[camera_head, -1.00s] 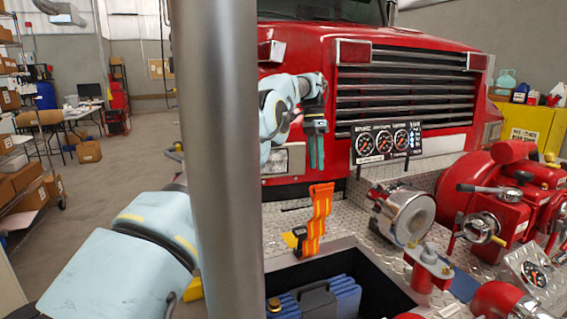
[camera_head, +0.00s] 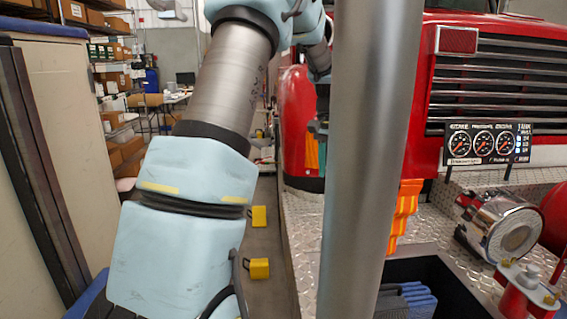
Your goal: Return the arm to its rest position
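My arm rises from the lower left of the head view, a grey link with pale blue joint covers, and bends over at the top towards the right. My gripper (camera_head: 316,150) hangs at its end, fingers pointing down, in front of the red fender of the fire truck (camera_head: 298,120). It is small and partly hidden by my grey column. Whether its fingers are apart or together is not clear. I see nothing held in it.
A gauge panel (camera_head: 487,143) and chrome fitting (camera_head: 502,222) are right. A cabinet (camera_head: 75,130) is close on the left.

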